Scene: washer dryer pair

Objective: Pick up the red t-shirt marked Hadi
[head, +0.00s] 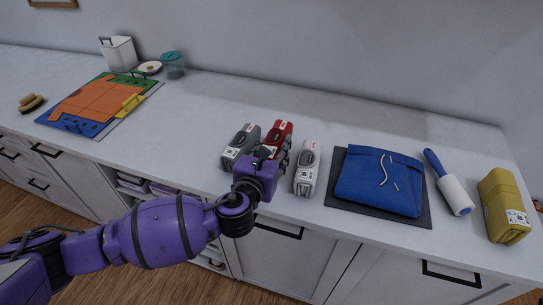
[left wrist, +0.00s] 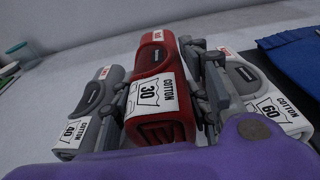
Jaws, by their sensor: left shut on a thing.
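The red folded t-shirt (head: 280,128) is in the middle of the counter, partly hidden behind my left gripper (head: 275,150) in the head view. In the left wrist view the red t-shirt (left wrist: 152,66) is upright, with a white "COTTON 30" label on its front and a small tag on top too small to read surely. My left gripper's dark fingers (left wrist: 163,88) lie on both sides of it, shut on it. I cannot tell whether it is clear of the counter. My right gripper is not in view.
A grey folded garment (head: 239,143) stands close on the left, a pale one (head: 308,166) close on the right. Further right are blue folded clothing (head: 375,181) on a dark mat (head: 428,210), a lint roller (head: 453,192) and a yellow bundle (head: 504,207). The counter behind is clear.

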